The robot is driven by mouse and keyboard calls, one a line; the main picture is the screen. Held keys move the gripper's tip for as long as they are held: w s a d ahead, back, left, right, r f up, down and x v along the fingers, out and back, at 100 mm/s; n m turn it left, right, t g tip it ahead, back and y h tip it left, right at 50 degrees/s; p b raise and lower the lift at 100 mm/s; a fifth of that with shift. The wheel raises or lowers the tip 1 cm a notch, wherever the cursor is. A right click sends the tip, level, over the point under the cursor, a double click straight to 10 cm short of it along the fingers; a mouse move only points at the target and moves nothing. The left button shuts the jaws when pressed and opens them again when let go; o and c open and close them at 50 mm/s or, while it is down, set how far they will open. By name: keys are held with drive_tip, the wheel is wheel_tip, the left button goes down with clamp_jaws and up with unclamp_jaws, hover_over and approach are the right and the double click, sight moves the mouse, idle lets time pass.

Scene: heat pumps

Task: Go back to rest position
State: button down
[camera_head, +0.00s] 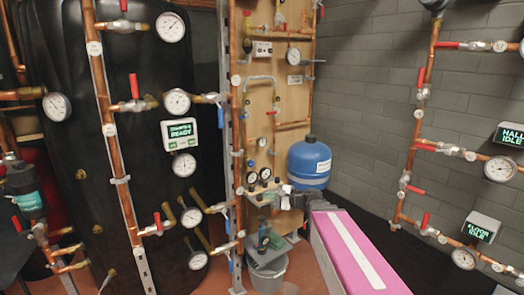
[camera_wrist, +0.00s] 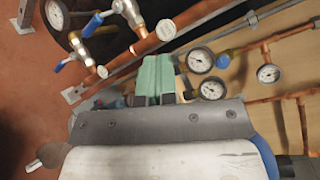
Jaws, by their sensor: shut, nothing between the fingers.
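My gripper (camera_head: 272,192) is at the end of my pink, white-striped arm, which reaches in from the lower right in the head view. It is in front of the wooden board, just left of the blue vessel (camera_head: 309,163). In the wrist view my gripper (camera_wrist: 155,98) shows as dark fingers close together beyond a grey palm with screws; it is shut. A pale green shape (camera_wrist: 156,72) shows at the fingertips; I cannot tell what it is. No held object is evident.
Copper pipes with red-handled valves and gauges stand at left, before a black tank (camera_head: 60,110), and on the right wall. Small gauges (camera_head: 265,174) are close to my gripper. A grey bucket (camera_head: 267,272) stands below. A display (camera_head: 180,133) reads READY.

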drive_tip(key=s+d+f+n+g+h, duration=0.25)
drive_tip(key=s+f+n+h, duration=0.2)
drive_tip(key=f, duration=0.55)
drive_tip(key=s+d+f+n+g+h, duration=0.4)
drive_tip(key=s+d+f+n+h, duration=0.2)
drive_tip(key=d+f+h, duration=0.4)
drive_tip(key=s+d+f, duration=0.1)
drive_tip(key=d, duration=0.2)
drive_tip(key=shift+s+d, duration=0.15)
drive_tip(key=shift+s, duration=0.2)
drive_tip(key=shift+h, duration=0.25)
